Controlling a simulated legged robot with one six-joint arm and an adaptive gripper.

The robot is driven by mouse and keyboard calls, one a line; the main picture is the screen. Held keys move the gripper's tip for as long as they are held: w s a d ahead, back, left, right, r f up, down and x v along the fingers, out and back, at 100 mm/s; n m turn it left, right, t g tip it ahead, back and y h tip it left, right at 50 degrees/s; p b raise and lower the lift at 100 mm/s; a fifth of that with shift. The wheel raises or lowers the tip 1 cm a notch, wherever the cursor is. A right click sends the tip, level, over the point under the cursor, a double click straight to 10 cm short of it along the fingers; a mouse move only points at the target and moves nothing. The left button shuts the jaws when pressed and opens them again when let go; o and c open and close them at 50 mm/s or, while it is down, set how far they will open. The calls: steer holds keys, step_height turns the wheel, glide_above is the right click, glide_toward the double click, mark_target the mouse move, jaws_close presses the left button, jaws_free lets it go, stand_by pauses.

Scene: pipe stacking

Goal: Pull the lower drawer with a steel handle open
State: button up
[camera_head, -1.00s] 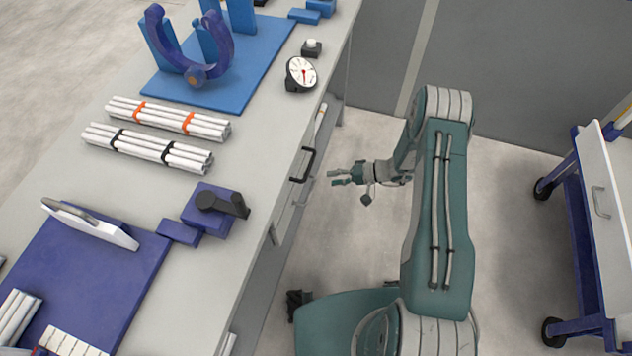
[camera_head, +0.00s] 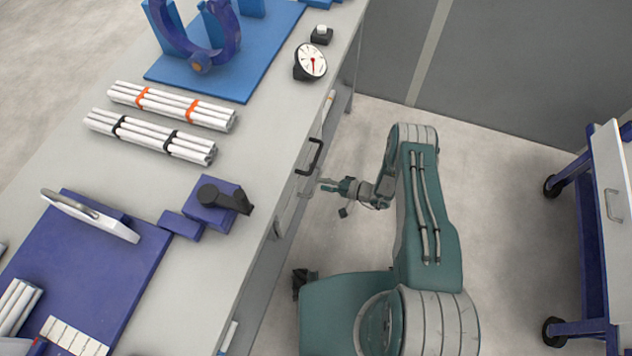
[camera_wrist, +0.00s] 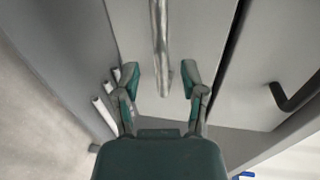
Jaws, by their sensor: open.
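The steel handle (camera_wrist: 159,45) is a pale metal bar on the light grey lower drawer front (camera_wrist: 196,28) in the wrist view. Its near end lies between my two open fingertips, with a gap on each side. My gripper (camera_wrist: 160,80) is open and holds nothing. In the head view my gripper (camera_head: 328,184) is beside the bench's front, below and to the right of the black handle; the steel handle is hard to make out there. The lower drawer looks shut.
The black handle (camera_head: 309,157) of the upper drawer sticks out nearby, also at the right of the wrist view (camera_wrist: 295,95). White pipes (camera_wrist: 106,103) lie low at the left. A blue-framed cart (camera_head: 610,220) stands right; floor between is clear.

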mark_target(316, 181)
steer(key=shift+x, duration=1.65)
jaws_close()
steer(key=shift+d, duration=0.15)
steer(key=f+v, duration=0.3)
steer(key=v, duration=1.4)
steer(key=d+f+v, duration=0.1)
steer(key=f+v, duration=0.2)
steer(key=v, duration=1.4)
steer(key=shift+s+d+f, duration=0.3)
steer(key=shift+s+f, duration=0.1)
jaws_free()
steer(key=shift+w, duration=0.1)
